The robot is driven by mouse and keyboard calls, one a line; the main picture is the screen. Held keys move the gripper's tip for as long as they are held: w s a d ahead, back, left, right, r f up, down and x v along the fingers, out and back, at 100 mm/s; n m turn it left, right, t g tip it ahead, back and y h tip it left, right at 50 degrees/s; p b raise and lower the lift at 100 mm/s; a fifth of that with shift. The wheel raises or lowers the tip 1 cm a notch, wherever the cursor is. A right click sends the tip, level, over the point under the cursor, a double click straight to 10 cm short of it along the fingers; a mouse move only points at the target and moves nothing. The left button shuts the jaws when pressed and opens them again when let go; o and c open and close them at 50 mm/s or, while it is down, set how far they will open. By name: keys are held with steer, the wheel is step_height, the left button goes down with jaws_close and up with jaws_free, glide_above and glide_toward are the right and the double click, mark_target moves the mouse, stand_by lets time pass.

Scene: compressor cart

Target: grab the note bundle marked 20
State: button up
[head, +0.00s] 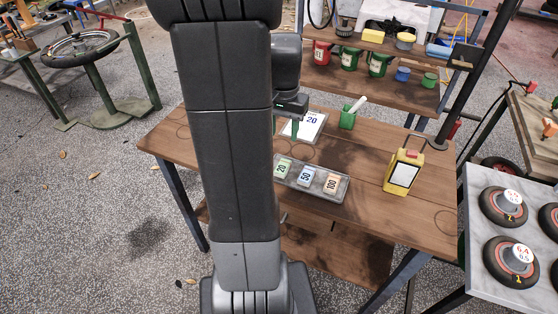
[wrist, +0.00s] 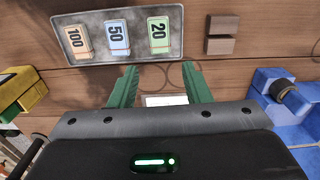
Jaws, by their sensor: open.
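The note bundle marked 20 (head: 283,167) is green and white and lies in a grey tray (head: 318,195) on the wooden workbench. In the wrist view this bundle (wrist: 159,35) is at the right end of the tray, beside the blue 50 bundle (wrist: 117,39) and the orange 100 bundle (wrist: 76,42). My gripper (wrist: 164,84) has two green fingers spread apart with nothing between them. The fingertips appear just short of the tray's near edge, below the 20 bundle in the picture. In the head view my arm covers part of the bench and most of the gripper.
A card showing 20 (head: 307,125) lies on the bench behind the tray. A green cup (head: 348,117) and a yellow holder (head: 403,172) stand to the right. A small wooden block (wrist: 221,36) sits beside the tray in the wrist view. Bench space between tray and yellow holder is clear.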

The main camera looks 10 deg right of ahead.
glide_above(283, 164)
steer(key=f, duration=0.7)
steer(key=shift+s+f, duration=0.2)
steer(key=shift+s, duration=0.1)
steer(key=shift+w+f+p, duration=0.15)
steer(key=shift+f+p, duration=0.05)
steer(key=shift+f, duration=1.1)
steer(key=shift+w+f+p, duration=0.1)
steer(key=shift+f+p, duration=0.05)
steer(key=shift+f, duration=1.1)
steer(key=c, duration=0.7)
